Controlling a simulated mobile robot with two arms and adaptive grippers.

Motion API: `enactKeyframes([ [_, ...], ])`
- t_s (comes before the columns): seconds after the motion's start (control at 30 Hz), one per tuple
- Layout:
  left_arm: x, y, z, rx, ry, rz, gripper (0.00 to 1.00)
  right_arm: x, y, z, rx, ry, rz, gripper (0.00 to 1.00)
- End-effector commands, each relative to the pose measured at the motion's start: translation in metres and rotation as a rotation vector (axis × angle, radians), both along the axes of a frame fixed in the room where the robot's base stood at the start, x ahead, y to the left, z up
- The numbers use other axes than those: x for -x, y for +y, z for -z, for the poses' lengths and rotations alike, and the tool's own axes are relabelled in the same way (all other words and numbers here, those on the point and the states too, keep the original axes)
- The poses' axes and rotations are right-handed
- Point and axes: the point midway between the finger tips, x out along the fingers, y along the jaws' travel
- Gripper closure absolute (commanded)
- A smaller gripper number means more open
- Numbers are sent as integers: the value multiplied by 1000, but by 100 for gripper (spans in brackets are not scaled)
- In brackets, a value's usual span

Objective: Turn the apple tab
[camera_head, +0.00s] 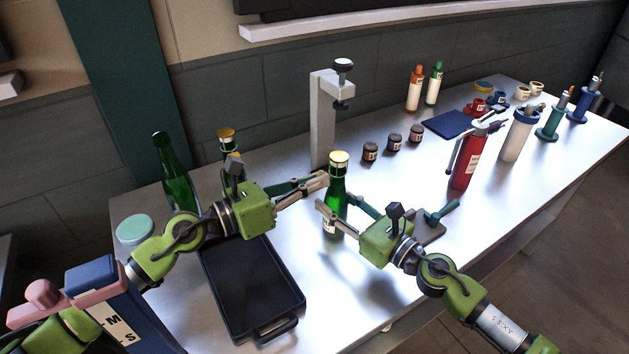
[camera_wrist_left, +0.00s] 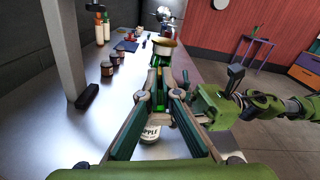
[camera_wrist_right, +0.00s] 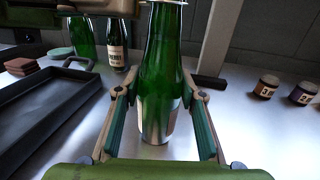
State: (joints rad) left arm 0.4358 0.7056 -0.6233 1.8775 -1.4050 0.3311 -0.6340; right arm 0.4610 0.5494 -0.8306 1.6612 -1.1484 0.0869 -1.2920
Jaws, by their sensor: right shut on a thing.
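The green apple bottle (camera_head: 338,190) stands upright on the steel table with a gold cap on top. In the left wrist view its cap (camera_wrist_left: 165,46) shows beyond my fingers, and its "APPLE" label shows low between them. My right gripper (camera_head: 333,218) is shut on the bottle's body; the right wrist view shows the bottle (camera_wrist_right: 160,95) between its fingers. My left gripper (camera_head: 325,180) is at the upper neck, just below the cap. No separate tab can be made out on the cap.
A grey stand with a clamp (camera_head: 322,120) rises behind the bottle. Small jars (camera_head: 393,142) and a red bottle (camera_head: 466,160) stand to the right. A black tray (camera_head: 285,270), another gold-capped bottle (camera_head: 227,140) and an empty green bottle (camera_head: 178,180) are left.

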Motion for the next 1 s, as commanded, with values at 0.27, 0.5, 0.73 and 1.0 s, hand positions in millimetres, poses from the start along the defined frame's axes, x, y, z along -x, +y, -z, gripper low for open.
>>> enactKeyframes([
  [0.27,-1,2,0,152,211,-3,100,-1,-1,0,1,-1,3,98],
  [0.5,-1,2,0,285,396,-4,100,-1,-1,0,1,-1,3,98],
  [0.73,-1,2,0,415,573,-4,100,-1,-1,0,1,-1,3,98],
  [1.0,-2,2,0,564,775,-5,100,-1,-1,0,1,-1,2,98],
])
